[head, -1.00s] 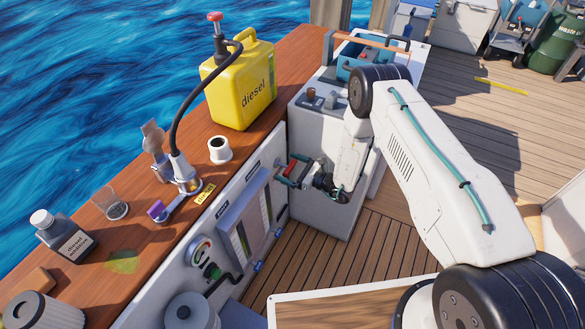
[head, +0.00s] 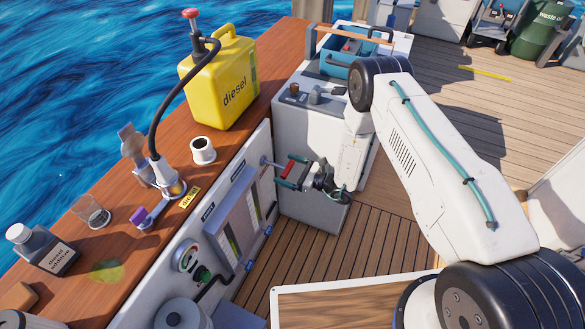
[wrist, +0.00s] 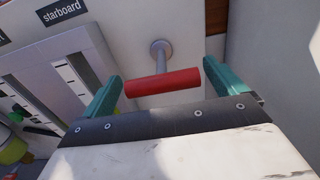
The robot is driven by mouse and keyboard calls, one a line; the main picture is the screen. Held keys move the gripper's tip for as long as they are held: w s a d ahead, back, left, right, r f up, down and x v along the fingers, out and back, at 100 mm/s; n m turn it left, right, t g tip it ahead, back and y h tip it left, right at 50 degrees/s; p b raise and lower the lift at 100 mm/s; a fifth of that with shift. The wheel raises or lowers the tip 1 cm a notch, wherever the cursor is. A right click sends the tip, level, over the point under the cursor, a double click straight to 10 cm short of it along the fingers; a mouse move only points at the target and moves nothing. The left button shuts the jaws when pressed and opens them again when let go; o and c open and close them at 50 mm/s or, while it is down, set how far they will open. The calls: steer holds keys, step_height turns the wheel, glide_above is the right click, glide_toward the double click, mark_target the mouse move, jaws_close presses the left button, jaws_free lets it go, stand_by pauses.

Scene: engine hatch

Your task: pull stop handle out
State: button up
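The stop handle (head: 291,168) is a red crossbar on a grey shaft that comes out of the pale panel wall.
Left of the handle are panel gauges (head: 238,230) and a "starboard" label (wrist: 60,11). A grey-white cabinet (head: 310,210) stands close to the right of my gripper. A yellow diesel can (head: 217,88) stands on the wooden top above. Open deck lies below and right.

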steer(key=shift+s, duration=0.15)
steer(key=shift+d, duration=0.1)
steer(key=v, duration=0.7)
steer(key=shift+s+d, duration=0.2)
steer(key=shift+d, duration=0.15)
